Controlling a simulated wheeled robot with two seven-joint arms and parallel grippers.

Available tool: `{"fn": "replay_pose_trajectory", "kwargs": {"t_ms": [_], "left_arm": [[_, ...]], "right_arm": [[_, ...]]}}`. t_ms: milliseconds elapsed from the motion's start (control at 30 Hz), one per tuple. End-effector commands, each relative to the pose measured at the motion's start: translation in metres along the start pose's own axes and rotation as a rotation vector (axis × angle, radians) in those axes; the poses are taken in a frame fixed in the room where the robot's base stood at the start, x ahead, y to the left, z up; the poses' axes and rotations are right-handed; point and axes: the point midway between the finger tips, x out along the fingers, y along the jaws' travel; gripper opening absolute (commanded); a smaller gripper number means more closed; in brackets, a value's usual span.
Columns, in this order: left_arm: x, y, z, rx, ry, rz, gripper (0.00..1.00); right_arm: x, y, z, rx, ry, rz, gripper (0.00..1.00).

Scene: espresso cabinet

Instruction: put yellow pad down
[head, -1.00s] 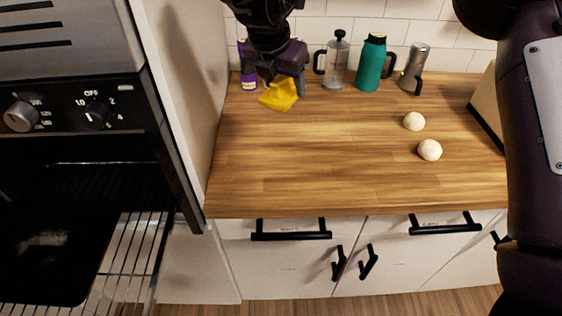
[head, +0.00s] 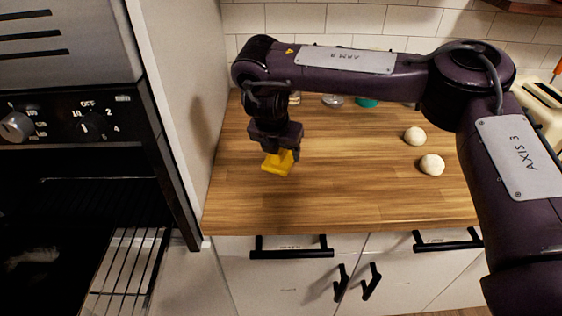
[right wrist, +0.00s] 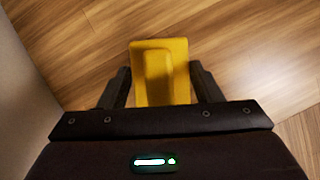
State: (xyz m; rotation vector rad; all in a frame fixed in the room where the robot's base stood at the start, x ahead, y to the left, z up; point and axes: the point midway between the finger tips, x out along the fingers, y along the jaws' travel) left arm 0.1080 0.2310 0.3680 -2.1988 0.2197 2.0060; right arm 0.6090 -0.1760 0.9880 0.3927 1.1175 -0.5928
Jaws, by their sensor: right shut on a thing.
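The yellow pad (head: 276,166) is at the left part of the wooden counter (head: 340,195). My right gripper (head: 281,153) points down over the counter and is shut on the pad. In the right wrist view, the pad (right wrist: 160,75) sits between the two fingers of the gripper (right wrist: 162,80), with wood below it. I cannot tell whether the pad touches the counter or hangs just above it. My left gripper is not in view.
Two pale round balls (head: 414,136) (head: 431,164) rest on the counter at the right. My arm mostly hides the bottles at the back. A toaster (head: 540,112) stands at the far right. The oven (head: 80,180) stands open at the left. The middle counter is clear.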

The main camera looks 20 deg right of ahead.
Motion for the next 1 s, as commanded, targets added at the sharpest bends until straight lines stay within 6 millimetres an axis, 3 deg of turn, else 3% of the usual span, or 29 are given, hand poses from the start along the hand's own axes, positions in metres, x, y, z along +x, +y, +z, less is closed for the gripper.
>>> {"fn": "replay_pose_trajectory", "kwargs": {"t_ms": [233,667,700,800,867,1000], "left_arm": [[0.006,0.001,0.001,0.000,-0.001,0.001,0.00],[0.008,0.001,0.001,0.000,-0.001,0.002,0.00],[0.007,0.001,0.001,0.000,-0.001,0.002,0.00],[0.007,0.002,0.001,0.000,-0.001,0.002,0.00],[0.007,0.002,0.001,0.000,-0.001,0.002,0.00],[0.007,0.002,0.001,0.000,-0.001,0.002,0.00]], "right_arm": [[0.032,-0.001,-0.014,0.001,0.003,-0.001,0.40],[0.038,-0.001,-0.016,0.001,0.000,-0.001,0.40],[0.038,-0.001,-0.016,0.001,0.000,-0.001,0.61],[0.038,-0.001,-0.016,0.000,0.000,-0.001,0.74],[0.038,-0.001,-0.016,0.000,0.000,-0.001,0.80],[0.037,-0.001,-0.016,0.000,0.000,-0.001,0.80]]}}
